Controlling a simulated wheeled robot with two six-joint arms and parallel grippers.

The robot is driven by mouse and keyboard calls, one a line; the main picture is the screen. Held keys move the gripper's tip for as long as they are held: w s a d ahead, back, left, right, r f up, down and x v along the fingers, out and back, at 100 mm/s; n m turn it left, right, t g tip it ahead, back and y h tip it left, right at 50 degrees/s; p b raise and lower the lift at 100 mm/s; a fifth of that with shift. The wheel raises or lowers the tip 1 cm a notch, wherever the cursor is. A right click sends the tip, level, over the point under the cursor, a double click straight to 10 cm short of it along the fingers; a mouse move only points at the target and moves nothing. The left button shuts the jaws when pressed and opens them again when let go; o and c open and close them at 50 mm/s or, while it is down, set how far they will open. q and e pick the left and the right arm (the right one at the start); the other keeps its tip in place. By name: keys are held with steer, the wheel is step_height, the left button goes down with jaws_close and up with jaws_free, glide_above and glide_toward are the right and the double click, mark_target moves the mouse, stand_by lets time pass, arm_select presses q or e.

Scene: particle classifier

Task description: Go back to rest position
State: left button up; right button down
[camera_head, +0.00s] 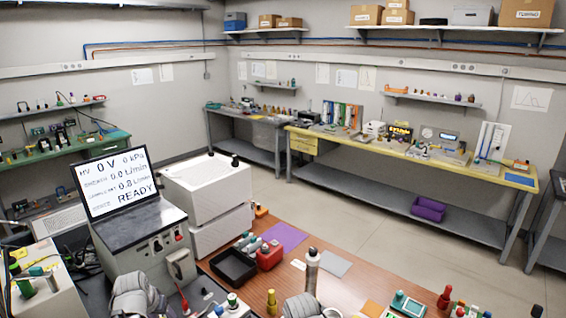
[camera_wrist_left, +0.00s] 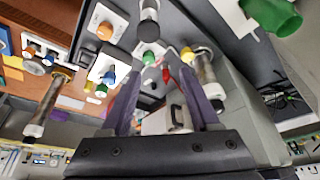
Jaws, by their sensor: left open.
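My left gripper (camera_wrist_left: 160,72) shows in the left wrist view, with its two purple-grey fingers spread apart and nothing held between them. Behind the fingers are the dark panel with several coloured knobs (camera_wrist_left: 108,76) and a pale handle-like part (camera_wrist_left: 178,116). In the head view a grey part of my arm shows at the bottom left, beside the classifier unit (camera_head: 150,240). The left fingertips are not clear there. Another grey arm part shows at the bottom middle. My right gripper itself is not in view.
The screen (camera_head: 118,184) reads READY with 0 V. A white box unit (camera_head: 208,192) stands behind. On the brown table are a black tray (camera_head: 233,266), a red container (camera_head: 270,256), a metal cylinder (camera_head: 312,268) and a green-topped device (camera_head: 407,304). Open floor lies beyond the table.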

arm_select(q)
steer(key=d, duration=0.1)
steer(key=w+d+f, duration=0.1)
steer(key=shift+d+f+g+b, duration=0.3)
steer(key=s+d+f+m+g+b, duration=0.1)
steer(key=s+d+f+b, duration=0.2)
steer(key=d, duration=0.5)
steer(key=s+d+f+m+g+b, duration=0.1)
steer(key=s+d+f+m+b, duration=0.1)
steer(key=s+d, duration=0.4)
steer(key=s+d+f+m+g+y+b, duration=0.1)
steer(key=s+d+f+g+b, duration=0.1)
steer(key=d, duration=1)
step_height(320, 180, down, 3)
steer(key=s+b, duration=0.1)
steer(key=s, duration=0.2)
steer(key=shift+r+b, duration=0.2)
steer(key=shift+b, duration=0.2)
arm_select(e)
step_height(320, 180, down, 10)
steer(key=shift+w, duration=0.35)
arm_select(q)
steer(key=shift+w, duration=0.1)
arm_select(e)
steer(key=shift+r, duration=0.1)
